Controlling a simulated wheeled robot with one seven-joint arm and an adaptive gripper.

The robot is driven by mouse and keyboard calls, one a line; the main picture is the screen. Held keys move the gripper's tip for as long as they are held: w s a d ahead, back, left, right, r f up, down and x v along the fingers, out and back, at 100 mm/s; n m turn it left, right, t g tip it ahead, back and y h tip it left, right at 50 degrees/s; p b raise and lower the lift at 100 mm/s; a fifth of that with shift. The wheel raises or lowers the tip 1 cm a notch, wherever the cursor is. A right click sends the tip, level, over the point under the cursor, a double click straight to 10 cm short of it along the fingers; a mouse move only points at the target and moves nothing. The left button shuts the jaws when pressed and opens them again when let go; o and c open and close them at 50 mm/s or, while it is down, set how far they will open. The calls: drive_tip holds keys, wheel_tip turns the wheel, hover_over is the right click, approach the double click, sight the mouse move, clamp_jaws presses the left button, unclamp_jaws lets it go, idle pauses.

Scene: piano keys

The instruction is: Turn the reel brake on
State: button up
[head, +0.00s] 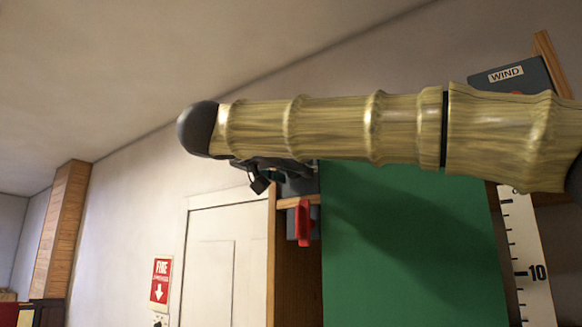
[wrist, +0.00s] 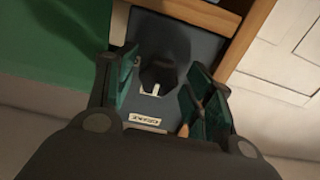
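A grey-blue switch panel fills the middle of the wrist view, with a dark hexagonal knob (wrist: 158,74) on it. A small pale label (wrist: 146,118) below the knob seems to read "BRAKE", but it is blurred. My gripper (wrist: 162,68) is open, with one finger to the left of the knob and one to the right; I cannot tell if either touches it. In the head view, my gripper (head: 262,177) is small and partly hidden under my arm, just left of a dark grey box (head: 300,187) on the wooden frame.
A green panel (head: 410,245) spans the middle right, beside a white scale strip (head: 526,262). A box labelled "WIND" (head: 507,74) is at upper right. A white door (head: 228,262) and a fire sign (head: 161,280) are left.

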drive_tip(key=shift+s+r, duration=0.15)
drive_tip(key=shift+s, duration=0.15)
drive_tip(key=c, duration=0.7)
drive_tip(key=shift+m+b, duration=0.4)
drive_tip(key=shift+s+d+f+m+b, duration=0.1)
drive_tip(key=shift+f+m+b, duration=0.05)
drive_tip(key=shift+m+b, duration=3.45)
drive_tip(key=shift+d+f+m+b, duration=0.1)
drive_tip(key=shift+m+b, duration=2.25)
drive_tip(key=shift+m, duration=2.45)
drive_tip(key=shift+r+m, duration=0.1)
drive_tip(key=shift+m, duration=0.2)
drive_tip(key=o, duration=0.7)
drive_tip(key=shift+c, duration=0.2)
drive_tip(key=o, duration=0.3)
